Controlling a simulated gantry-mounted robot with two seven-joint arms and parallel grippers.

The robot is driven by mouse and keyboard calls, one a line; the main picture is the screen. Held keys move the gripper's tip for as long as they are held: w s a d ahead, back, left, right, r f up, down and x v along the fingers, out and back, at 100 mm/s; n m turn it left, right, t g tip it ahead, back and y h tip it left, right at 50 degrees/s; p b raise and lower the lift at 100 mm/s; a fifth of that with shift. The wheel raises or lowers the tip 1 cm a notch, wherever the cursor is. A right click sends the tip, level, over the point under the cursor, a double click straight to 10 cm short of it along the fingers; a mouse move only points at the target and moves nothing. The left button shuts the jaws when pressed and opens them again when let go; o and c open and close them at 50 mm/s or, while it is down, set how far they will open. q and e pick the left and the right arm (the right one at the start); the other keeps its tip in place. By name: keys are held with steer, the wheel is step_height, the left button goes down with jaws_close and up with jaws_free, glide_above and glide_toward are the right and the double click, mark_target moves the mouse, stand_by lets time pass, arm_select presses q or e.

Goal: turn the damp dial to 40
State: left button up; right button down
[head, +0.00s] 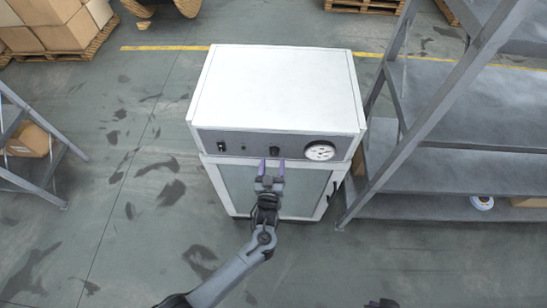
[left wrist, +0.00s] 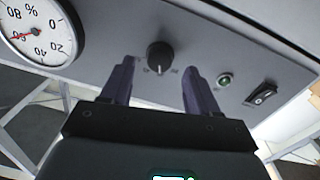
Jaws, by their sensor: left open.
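The damp dial is a small black knob (head: 274,150) on the dark grey front panel of a white cabinet (head: 280,85). It also shows in the left wrist view (left wrist: 160,57), with a pale pointer line on its face. My left gripper (head: 272,163) is open, with its two purple fingers pointing at the panel. In the left wrist view the fingers (left wrist: 160,82) stand either side of the knob, seemingly short of it; nothing is between them. A round white gauge (head: 320,151) sits right of the knob. Its percent scale and red needle (left wrist: 40,32) show close up, the needle towards 60.
A black rocker switch (head: 222,146) and a small green lamp (left wrist: 224,80) share the panel. A grey metal shelf rack (head: 440,110) stands close on the cabinet's right. Another rack (head: 30,150) is at the left. The floor left of the cabinet is clear.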

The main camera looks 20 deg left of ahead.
mark_target(274, 155)
arm_select(q)
steer(key=shift+x, duration=1.55)
steer(key=shift+c, duration=0.2)
steer(key=c, duration=1)
